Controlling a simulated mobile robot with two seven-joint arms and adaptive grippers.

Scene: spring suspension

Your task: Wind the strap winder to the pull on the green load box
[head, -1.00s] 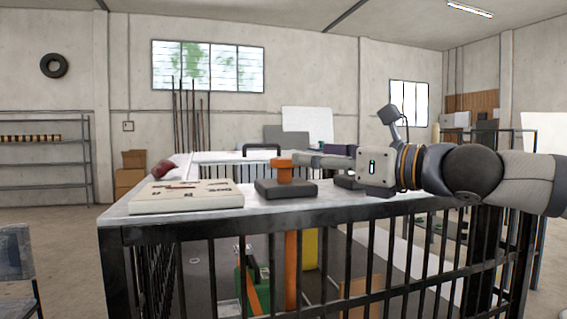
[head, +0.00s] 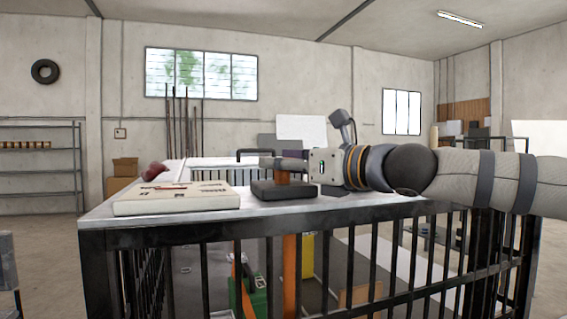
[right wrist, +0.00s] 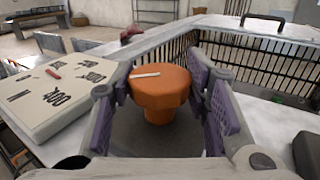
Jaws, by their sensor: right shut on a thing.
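The strap winder is an orange round knob (right wrist: 160,85) with a white mark on top, on a dark round-cornered base (head: 284,189) at the cage's top edge. My right gripper (head: 276,164) is around the knob, its purple pads on either side, shut on it; in the head view it hides the knob's top. An orange strap (head: 290,270) hangs below inside the cage. The green load box (head: 255,296) stands low behind the bars, partly hidden. A cream scale plate (head: 175,199) with printed numbers and a red pointer (right wrist: 53,73) lies left of the winder. My left gripper is out of view.
The cage's metal rim (head: 350,203) and dark bars surround the open space below. A dark red rounded thing (head: 154,172) sits at the rim's far left corner. A black handle (right wrist: 263,20) stands on the far rim. A yellow thing (head: 307,255) is inside the cage.

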